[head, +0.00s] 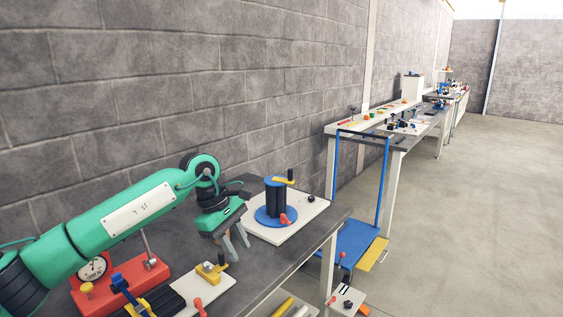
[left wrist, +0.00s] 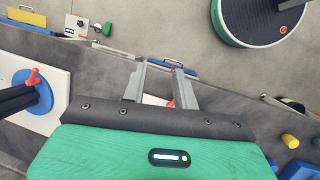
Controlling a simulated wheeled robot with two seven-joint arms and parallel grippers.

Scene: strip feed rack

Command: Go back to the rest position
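My left gripper (head: 234,247) is green with grey fingers and hangs over the dark bench top (head: 278,262), pointing down. In the left wrist view its two fingers (left wrist: 158,85) stand apart with nothing held between them. Right of it in the head view is a white board (head: 300,213) with a blue round base and dark upright column (head: 276,198). The column also shows at the left of the left wrist view (left wrist: 22,97). My right gripper is in neither view.
A red fixture with a dial gauge (head: 92,268) and a yellow clamp block on a white plate (head: 212,271) stand near my left arm. A blue frame stand (head: 350,240) is beyond the bench. A block wall runs behind; open floor lies right.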

